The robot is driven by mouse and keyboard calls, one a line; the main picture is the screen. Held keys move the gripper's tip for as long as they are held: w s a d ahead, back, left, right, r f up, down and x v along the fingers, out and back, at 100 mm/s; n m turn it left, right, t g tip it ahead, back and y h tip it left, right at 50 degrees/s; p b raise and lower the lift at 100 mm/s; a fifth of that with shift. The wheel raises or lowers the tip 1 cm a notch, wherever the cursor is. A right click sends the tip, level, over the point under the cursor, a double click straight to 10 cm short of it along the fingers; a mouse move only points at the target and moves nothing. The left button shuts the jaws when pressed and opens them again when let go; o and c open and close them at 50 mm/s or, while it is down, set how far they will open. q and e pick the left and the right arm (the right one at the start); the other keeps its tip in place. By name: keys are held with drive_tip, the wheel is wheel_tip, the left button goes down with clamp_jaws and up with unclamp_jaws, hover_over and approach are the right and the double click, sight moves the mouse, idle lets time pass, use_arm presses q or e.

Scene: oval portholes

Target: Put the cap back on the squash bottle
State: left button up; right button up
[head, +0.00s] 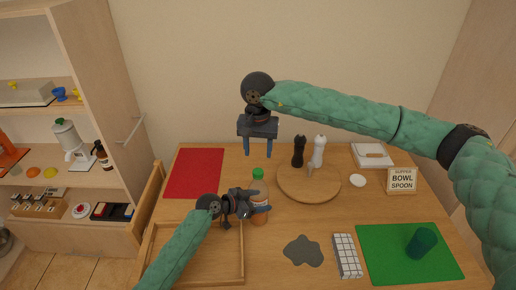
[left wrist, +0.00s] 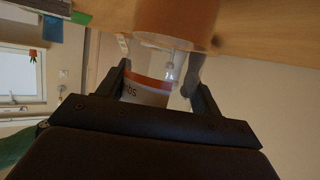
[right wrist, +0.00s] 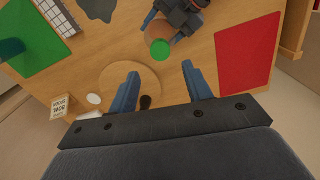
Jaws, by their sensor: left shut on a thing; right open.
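The squash bottle (head: 259,217) stands upright on the wooden table, with orange liquid low in it. It also shows close up in the left wrist view (left wrist: 150,92). My left gripper (head: 252,204) is shut around its middle. The green cap (head: 258,173) is at the top of the bottle; I cannot tell whether it is fully seated. It shows as a green disc in the right wrist view (right wrist: 160,49). My right gripper (head: 257,152) is open and empty, pointing down above and apart from the cap.
A round wooden board (head: 309,191) with black and white mills stands right of the bottle. A red mat (head: 195,172) lies left, a wooden tray (head: 190,262) front left. A green mat (head: 390,260) with a dark green cup (head: 421,242) lies front right. A grey patch (head: 303,251) lies in front.

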sight(258, 171)
drive_tip(key=shift+n, duration=0.8)
drive_tip(key=shift+f, duration=4)
drive_tip(key=shift+c, duration=0.2)
drive_tip(key=c, duration=1)
